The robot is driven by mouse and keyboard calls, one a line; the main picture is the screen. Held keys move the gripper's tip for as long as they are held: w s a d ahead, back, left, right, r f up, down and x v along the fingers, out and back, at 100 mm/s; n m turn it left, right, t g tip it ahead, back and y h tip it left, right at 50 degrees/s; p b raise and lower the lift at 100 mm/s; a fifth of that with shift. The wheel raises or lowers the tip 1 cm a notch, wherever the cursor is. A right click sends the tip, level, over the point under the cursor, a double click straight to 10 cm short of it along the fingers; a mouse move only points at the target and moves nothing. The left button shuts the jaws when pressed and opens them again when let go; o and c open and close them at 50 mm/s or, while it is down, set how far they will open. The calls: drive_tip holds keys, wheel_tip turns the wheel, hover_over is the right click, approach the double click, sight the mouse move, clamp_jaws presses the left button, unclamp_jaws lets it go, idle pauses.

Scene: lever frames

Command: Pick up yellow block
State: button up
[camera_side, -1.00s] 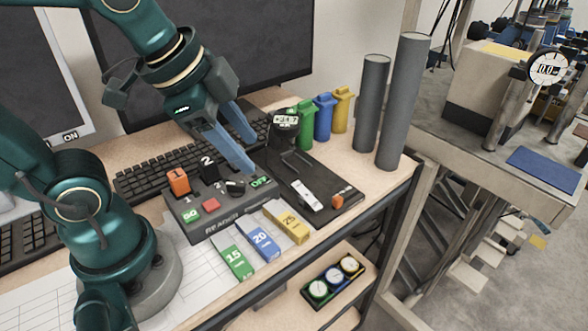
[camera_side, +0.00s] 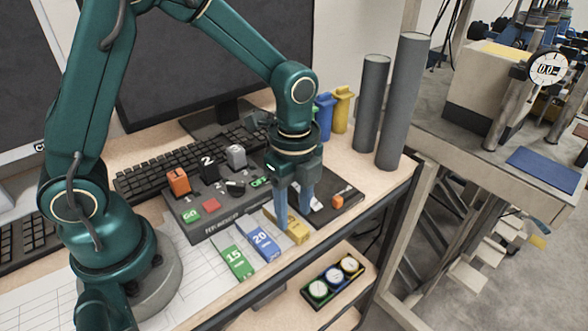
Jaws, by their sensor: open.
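The yellow block (camera_side: 297,232) lies at the right end of a row of flat blocks near the table's front edge. My gripper (camera_side: 293,230) points down over it, with its blue fingers apart. One finger is on the left of the block and the other is near its right side. The fingers and wrist hide the block's far part and its number. I cannot tell whether the fingers touch it.
The blue block (camera_side: 263,240) marked 20 and green block (camera_side: 236,260) marked 15 lie to the left. A control box (camera_side: 205,208) with switches stands behind them. A black base plate (camera_side: 345,195) is to the right. Two tall grey cylinders (camera_side: 400,105) stand farther right.

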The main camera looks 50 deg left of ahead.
sight(297, 231)
drive_tip(key=shift+f, duration=1.5)
clamp_jaws()
drive_tip(key=shift+r, duration=0.2)
